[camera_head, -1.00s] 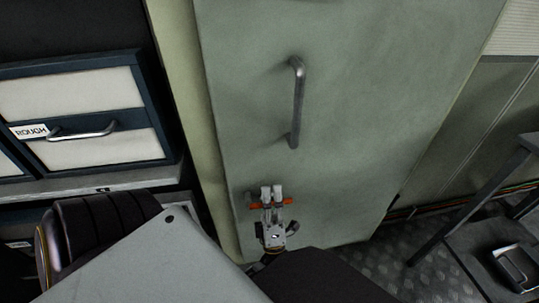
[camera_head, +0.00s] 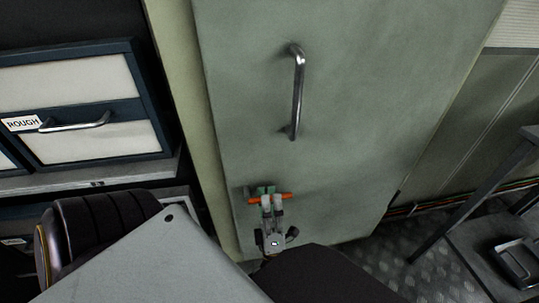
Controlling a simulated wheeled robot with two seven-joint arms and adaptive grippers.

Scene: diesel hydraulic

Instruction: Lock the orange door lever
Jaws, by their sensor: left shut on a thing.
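The orange door lever (camera_head: 286,197) lies roughly horizontal low on the grey-green door (camera_head: 350,110), its right end slightly higher. My left gripper (camera_head: 272,202) is at the lever from below, its two fingers shut on the lever's middle. The fingers hide that middle part; orange shows on both sides of them. A small greenish piece shows just above the fingers. My right gripper is not in view.
A metal pull handle (camera_head: 298,92) stands out from the door above the lever. Drawers with a "ROUGH" label (camera_head: 21,123) are at the left. A dark metal frame (camera_head: 470,200) stands at the right over a tread-plate floor (camera_head: 395,265).

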